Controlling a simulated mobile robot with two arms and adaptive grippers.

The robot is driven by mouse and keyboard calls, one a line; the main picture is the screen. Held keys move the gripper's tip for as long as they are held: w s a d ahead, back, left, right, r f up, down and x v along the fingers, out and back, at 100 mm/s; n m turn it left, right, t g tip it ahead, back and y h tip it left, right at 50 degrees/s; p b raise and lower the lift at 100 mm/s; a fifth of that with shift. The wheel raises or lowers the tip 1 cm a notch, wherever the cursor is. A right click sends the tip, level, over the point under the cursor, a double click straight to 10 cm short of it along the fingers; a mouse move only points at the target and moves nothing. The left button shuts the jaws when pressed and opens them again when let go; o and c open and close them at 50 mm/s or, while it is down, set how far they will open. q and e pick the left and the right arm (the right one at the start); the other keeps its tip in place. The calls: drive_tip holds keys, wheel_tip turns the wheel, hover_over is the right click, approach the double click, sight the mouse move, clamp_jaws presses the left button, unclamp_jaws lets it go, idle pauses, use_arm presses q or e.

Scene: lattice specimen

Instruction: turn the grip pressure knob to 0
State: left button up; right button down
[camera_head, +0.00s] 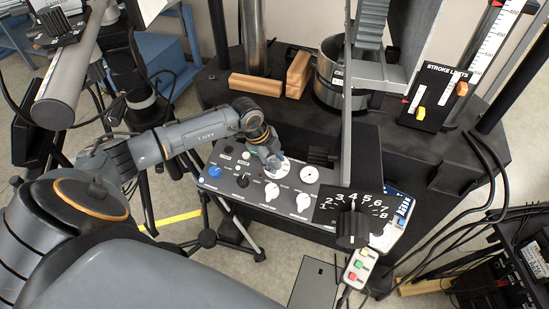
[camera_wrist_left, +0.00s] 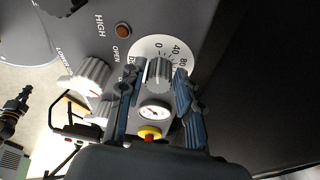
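The grip pressure knob (camera_wrist_left: 159,73) is a small grey ridged knob on a white round dial (camera_wrist_left: 150,48) marked 0, 40 and 80 in the left wrist view. I cannot make out where its pointer stands. My left gripper (camera_wrist_left: 160,68) is open, with one blue-grey finger on each side of the knob and slight gaps visible. In the head view my left gripper (camera_head: 272,160) is over the white dial (camera_head: 278,170) at the back of the control panel (camera_head: 230,203) and hides most of the knob. My right gripper is not in view.
White knobs (camera_head: 271,192) (camera_head: 303,201), a black knob (camera_head: 243,181) and a blue knob (camera_head: 214,171) share the panel. A big black knob (camera_head: 352,229) is at front right. A grey upright (camera_head: 346,130) stands right of my gripper.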

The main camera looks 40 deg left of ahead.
use_arm(q)
drive_tip(key=shift+o, duration=0.6)
drive_tip(key=v, duration=1.2)
